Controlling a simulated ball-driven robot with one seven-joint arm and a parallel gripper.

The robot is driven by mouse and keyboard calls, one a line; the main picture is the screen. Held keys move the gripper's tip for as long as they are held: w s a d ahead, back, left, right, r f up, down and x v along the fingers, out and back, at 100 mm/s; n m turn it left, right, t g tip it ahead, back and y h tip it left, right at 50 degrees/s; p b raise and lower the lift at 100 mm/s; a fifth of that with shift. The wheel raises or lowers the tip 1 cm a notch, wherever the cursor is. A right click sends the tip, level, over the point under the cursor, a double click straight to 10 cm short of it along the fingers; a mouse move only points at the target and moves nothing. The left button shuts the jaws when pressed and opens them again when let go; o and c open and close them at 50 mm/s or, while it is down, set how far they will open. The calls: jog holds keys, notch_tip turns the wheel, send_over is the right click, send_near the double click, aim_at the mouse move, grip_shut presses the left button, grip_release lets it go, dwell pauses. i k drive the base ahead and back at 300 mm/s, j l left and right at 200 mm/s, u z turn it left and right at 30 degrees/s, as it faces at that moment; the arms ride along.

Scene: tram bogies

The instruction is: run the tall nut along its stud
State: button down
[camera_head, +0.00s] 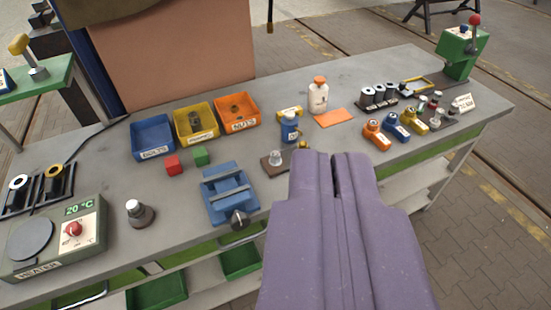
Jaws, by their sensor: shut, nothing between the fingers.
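My gripper (338,165) is purple and fills the lower right middle. Its two fingers are shut and empty, pointing away over the bench's front edge. Just left of its tips, a small brown plate (267,163) lies on the bench with a pale silvery upright piece (275,157) on it. This may be the tall nut on its stud, but it is too small to tell. A small brass-coloured piece (303,145) shows right behind the finger tips, partly hidden. My gripper hides part of the bench front.
A blue vise (229,192) stands left of the plate. Blue (153,137), yellow (194,122) and orange (236,111) bins stand behind. A heater (55,240) is far left.

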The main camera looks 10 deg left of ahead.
aim_at(274, 160)
jog(key=i+l+z, duration=0.15)
jog(key=i, duration=1.05)
